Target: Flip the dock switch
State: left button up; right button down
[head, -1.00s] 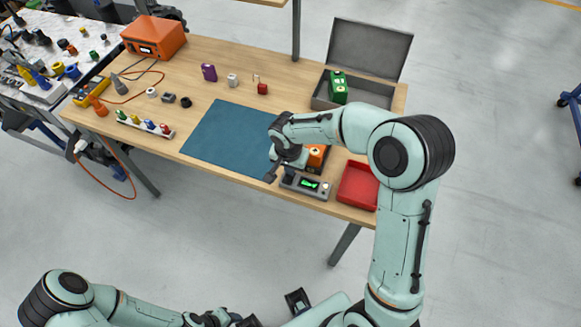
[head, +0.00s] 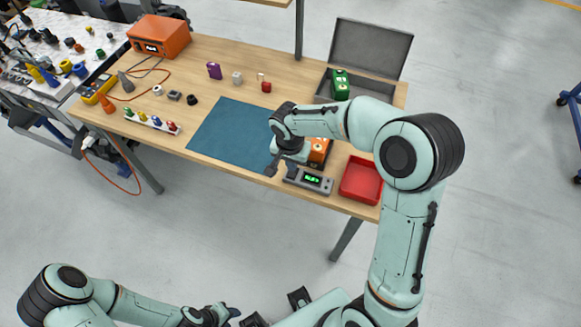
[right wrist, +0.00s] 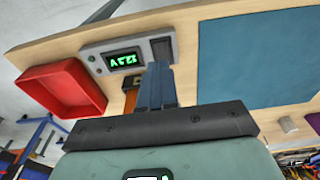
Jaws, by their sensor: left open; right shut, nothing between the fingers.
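The grey dock (head: 323,185) lies at the table's near edge, with a lit green display (head: 312,179). In the right wrist view the dock (right wrist: 93,60) shows its display (right wrist: 123,58) and a dark switch plate (right wrist: 162,49) beside it. My right gripper (head: 281,169) is over the dock's left end; in the right wrist view its shut, empty fingers (right wrist: 157,82) point at the switch plate and overlap its lower edge. I cannot tell whether they touch. The switch's position is unclear. My left gripper (head: 241,315) is open at the bottom, away from the table.
An orange block (head: 319,150) stands just behind the dock, partly hidden by my right arm. A red tray (head: 361,181) is right of the dock and a blue mat (head: 220,135) left of it. An open grey case (head: 370,50) holds a green block (head: 340,84).

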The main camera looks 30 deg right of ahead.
aim_at(291, 174)
pick_arm(q)
jog(key=shift+w+r, duration=0.2)
pick_arm(e)
notch_tip(291, 174, up, 10)
jog(key=shift+s+a+f, duration=0.15)
jog(key=shift+s+a, duration=0.25)
jog(key=shift+a, duration=0.05)
pick_arm(q)
jog(key=s+a+b+x, duration=0.1)
jog(key=b+x, duration=0.7)
jog(key=x, duration=0.1)
jog(key=shift+s+f+g, duration=0.3)
jog(key=shift+s, duration=0.1)
pick_arm(e)
jog(key=shift+w+d+r, duration=0.2)
jog(key=shift+w+d, duration=0.3)
jog(key=shift+w, duration=0.15)
pick_arm(q)
jog(key=f+b, duration=0.2)
jog(key=b, duration=0.1)
jog(key=shift+w, duration=0.4)
pick_arm(e)
jog(key=f, duration=0.4)
jog(key=d+f, duration=0.1)
jog(key=f, duration=0.4)
jog(key=w+f, duration=0.1)
jog(key=f, duration=0.4)
jog(key=shift+w+d, duration=0.1)
jog(key=shift+d, duration=0.05)
